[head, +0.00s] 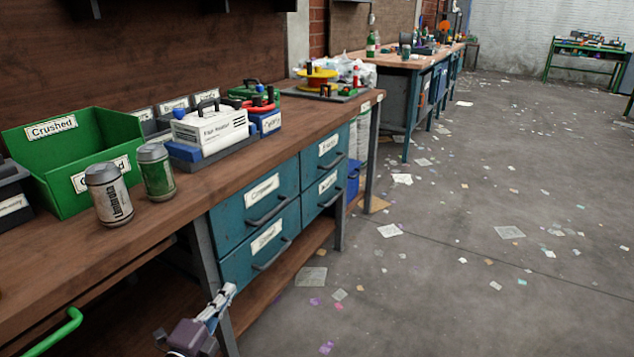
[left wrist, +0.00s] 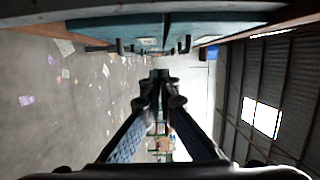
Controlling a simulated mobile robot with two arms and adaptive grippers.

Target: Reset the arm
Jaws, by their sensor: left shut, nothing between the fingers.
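My left gripper (head: 222,299) shows at the bottom of the head view, low in front of the workbench (head: 330,124) and below its top. It is shut and empty. In the left wrist view the fingers (left wrist: 159,78) meet at their tips, with bench drawers along the top of that view, apart from the fingers. My right gripper is in neither view.
On the bench stand a green "Crushed" bin (head: 40,150), a silver can (head: 108,195), a green can (head: 155,172) and a white box (head: 210,128). Teal drawers (head: 255,200) with handles face the aisle. The littered floor (head: 480,230) on the right is open.

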